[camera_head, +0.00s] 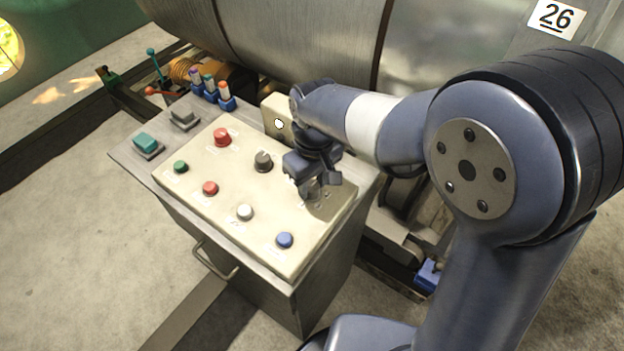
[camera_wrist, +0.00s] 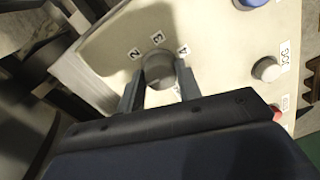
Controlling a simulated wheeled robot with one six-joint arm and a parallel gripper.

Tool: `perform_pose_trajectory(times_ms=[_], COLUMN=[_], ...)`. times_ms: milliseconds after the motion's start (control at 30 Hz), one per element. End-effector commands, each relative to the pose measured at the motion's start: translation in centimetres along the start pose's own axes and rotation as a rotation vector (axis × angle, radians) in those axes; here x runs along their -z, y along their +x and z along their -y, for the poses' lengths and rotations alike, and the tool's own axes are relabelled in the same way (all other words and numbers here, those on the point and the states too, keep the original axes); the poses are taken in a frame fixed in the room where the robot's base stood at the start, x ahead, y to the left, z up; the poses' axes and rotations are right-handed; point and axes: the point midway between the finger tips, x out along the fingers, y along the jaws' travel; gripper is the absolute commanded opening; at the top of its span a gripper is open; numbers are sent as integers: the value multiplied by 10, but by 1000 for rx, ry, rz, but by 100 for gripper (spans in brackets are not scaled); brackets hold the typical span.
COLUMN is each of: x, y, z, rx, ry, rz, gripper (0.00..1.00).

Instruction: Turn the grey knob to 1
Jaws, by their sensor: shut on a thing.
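The grey knob (camera_wrist: 159,66) is on the cream panel in the wrist view, with the numbers 2, 3 and 4 printed around its far side. My gripper (camera_wrist: 159,82) has one finger on each side of the knob and is shut on it. The near side of the dial is largely hidden by my gripper, and I cannot read a 1 there. I cannot tell which number the knob points to. In the head view my gripper (camera_head: 314,188) is down at the panel's right end and mostly covers the knob.
The cream panel (camera_head: 225,218) also carries a dark knob (camera_head: 263,161), a white button (camera_head: 245,212), a blue button (camera_head: 285,240), red buttons (camera_head: 222,137) and a green button (camera_head: 181,167). A cream box (camera_head: 276,121) stands behind my gripper. A large metal drum (camera_head: 300,45) lies beyond.

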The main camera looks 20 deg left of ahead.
Motion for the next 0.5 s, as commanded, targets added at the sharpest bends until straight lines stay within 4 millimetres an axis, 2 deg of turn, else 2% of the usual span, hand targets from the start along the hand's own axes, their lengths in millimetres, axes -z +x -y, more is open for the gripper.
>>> perform_pose_trajectory(times_ms=[500], x=[0], y=[0], z=[0], rx=[0], ry=[-91], rz=[5], gripper=[10])
